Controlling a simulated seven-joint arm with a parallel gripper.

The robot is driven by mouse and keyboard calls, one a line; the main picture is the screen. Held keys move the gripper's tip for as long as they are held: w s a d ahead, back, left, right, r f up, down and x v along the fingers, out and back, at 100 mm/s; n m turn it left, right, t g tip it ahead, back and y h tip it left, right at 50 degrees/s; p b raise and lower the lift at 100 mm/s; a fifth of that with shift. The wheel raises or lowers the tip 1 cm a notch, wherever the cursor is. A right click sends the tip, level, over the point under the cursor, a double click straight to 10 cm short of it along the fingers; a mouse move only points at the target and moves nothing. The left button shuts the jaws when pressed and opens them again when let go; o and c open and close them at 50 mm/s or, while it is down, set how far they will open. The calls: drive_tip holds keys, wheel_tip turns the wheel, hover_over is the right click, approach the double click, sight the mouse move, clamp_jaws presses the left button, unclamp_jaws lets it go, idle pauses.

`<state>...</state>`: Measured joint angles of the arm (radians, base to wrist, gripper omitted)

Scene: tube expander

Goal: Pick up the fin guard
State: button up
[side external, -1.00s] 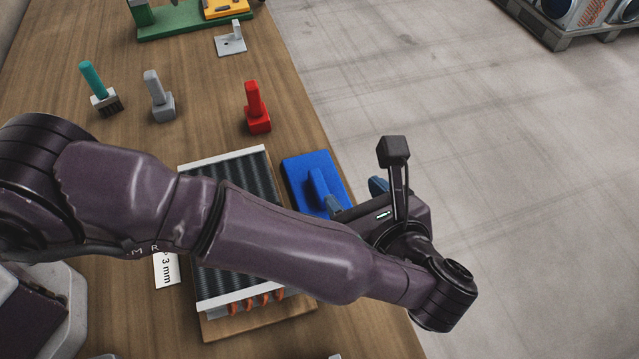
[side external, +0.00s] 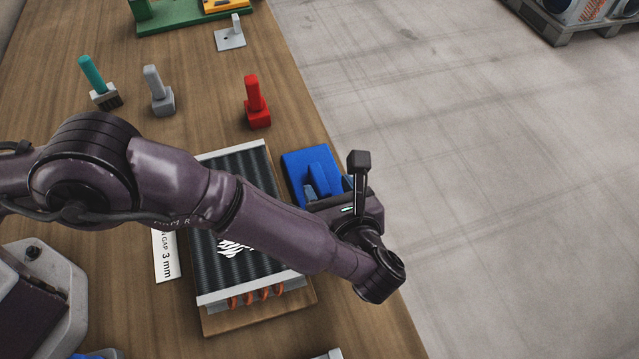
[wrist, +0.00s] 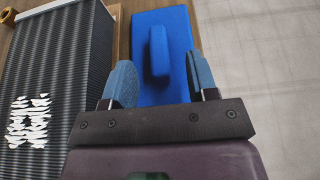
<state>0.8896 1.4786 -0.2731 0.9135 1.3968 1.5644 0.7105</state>
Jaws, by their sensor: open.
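The fin guard, a blue plate (side external: 303,160) with an upright blue grip, lies on the bench just right of the finned coil. In the wrist view the fin guard (wrist: 172,22) is ahead of my fingers, with its grip between their lines. My gripper (side external: 329,188) is open over the near part of the fin guard. Its two blue-grey fingertips in the wrist view (wrist: 160,66) stand apart on either side of the grip, with nothing held. Whether the fingers reach down to grip height is unclear.
The finned coil (side external: 250,175) with white marks and copper bends lies left of the guard, close to my left finger. A red-handled tool (side external: 257,105), a grey one (side external: 157,92) and a teal-handled brush (side external: 98,82) stand farther back. The bench edge is just right of the guard.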

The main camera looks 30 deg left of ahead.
sight(319, 176)
drive_tip(key=x, duration=0.3)
drive_tip(key=shift+a+f, duration=0.1)
drive_tip(key=shift+a, duration=0.05)
drive_tip(key=shift+c, duration=0.4)
clamp_jaws()
